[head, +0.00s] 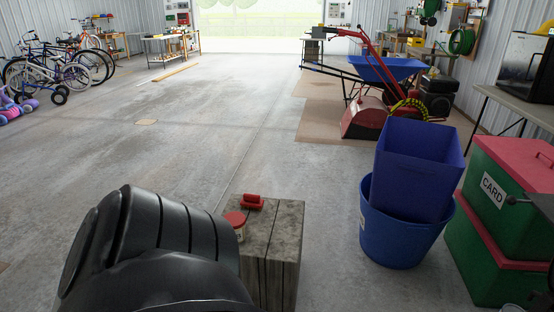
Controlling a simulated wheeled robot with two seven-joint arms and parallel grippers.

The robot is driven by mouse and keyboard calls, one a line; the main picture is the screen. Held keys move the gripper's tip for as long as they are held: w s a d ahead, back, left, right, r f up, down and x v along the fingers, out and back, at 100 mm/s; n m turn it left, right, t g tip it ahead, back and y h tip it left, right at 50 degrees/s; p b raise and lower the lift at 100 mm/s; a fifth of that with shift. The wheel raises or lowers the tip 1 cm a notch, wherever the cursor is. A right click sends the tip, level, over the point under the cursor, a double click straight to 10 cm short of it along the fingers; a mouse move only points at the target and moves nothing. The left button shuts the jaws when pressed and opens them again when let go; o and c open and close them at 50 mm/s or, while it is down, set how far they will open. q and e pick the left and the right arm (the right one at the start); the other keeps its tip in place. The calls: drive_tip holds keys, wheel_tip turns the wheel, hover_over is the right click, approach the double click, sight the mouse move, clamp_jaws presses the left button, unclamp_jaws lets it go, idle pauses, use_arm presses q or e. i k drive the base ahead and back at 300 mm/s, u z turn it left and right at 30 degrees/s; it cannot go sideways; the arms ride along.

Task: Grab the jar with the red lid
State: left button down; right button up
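The jar with the red lid (236,221) stands upright on a weathered wooden block (277,238), near its left edge. Its lid and a little of its pale side show; my black arm hides the lower part. A red object (252,202) sits on the block just behind and to the right of the jar; I cannot tell exactly what it is. My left arm fills the lower left, close in front of the jar, but its gripper fingers do not show. My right gripper is not in view either.
A blue tub (385,240) with a purple-blue bin (410,165) in it stands right of the block. Green boxes with red lids (510,195) are stacked at the far right. A blue wheelbarrow (390,68) and bicycles (50,65) stand farther back. The middle floor is clear.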

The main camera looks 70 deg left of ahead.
sight(237, 219)
drive_tip(key=u, duration=0.8)
drive_tip(key=k, duration=0.2)
drive_tip(key=u, duration=1.25)
drive_tip(key=i, duration=1.4)
drive_tip(key=u, duration=0.95)
drive_tip(key=i, duration=0.5)
drive_tip(key=u, duration=0.05)
